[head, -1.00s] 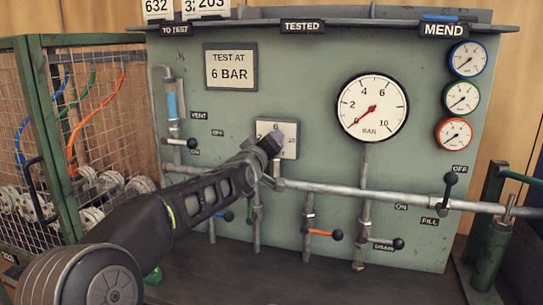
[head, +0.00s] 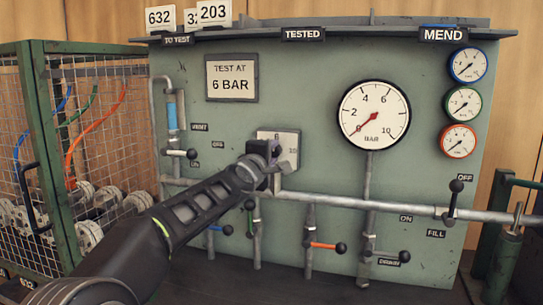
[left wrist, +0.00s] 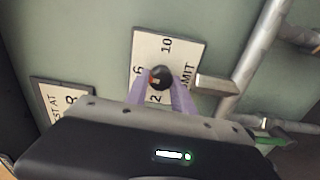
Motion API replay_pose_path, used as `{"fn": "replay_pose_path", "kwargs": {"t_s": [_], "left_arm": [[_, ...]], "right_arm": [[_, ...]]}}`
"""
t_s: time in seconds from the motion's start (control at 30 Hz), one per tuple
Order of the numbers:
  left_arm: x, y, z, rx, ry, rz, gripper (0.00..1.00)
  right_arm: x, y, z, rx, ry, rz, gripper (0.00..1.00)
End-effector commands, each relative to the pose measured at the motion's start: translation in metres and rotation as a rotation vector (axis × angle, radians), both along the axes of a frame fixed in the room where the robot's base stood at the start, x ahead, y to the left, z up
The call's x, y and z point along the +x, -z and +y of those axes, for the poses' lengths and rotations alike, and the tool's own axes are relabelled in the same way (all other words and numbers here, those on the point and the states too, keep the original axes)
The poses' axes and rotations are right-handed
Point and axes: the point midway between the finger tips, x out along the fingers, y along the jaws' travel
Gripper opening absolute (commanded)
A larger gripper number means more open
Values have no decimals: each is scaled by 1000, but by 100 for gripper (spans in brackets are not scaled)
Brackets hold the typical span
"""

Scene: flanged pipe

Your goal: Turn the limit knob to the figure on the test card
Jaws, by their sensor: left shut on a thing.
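The test card (head: 231,79) reads "TEST AT 6 BAR" at the panel's upper left. My left gripper (head: 282,162) is at the white limit plate (head: 291,137) below it and covers much of it. In the left wrist view, the lilac fingers (left wrist: 162,95) are shut around the dark limit knob (left wrist: 161,77). The limit plate (left wrist: 183,50) shows figures 2, 6 and 10 there. A small red mark is on the knob's side towards the 6, but its exact pointing is too small to read. My right gripper is not in view.
The large gauge (head: 374,115) has its needle low, near 0. Three small gauges (head: 466,103) are at the right. A pipe (head: 340,202) crosses below the knob, with a black-knobbed fill lever (head: 453,200) and an orange lever (head: 324,245). A mesh cage (head: 90,150) stands left.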

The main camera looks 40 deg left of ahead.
Motion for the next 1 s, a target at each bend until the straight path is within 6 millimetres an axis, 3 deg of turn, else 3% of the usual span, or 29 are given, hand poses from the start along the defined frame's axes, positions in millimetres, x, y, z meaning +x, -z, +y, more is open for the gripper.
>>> {"fn": "replay_pose_path", "kwargs": {"t_s": [0.53,0.57,0.8,1.0], "left_arm": [[0,-1,1,-34,-3,-14,0],[0,-1,1,-34,-3,-14,31],[0,0,1,-35,-2,-13,51],[0,0,0,-34,-1,-12,51]], "right_arm": [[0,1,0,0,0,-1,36],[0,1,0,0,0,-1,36],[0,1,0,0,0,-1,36],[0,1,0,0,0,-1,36]]}}
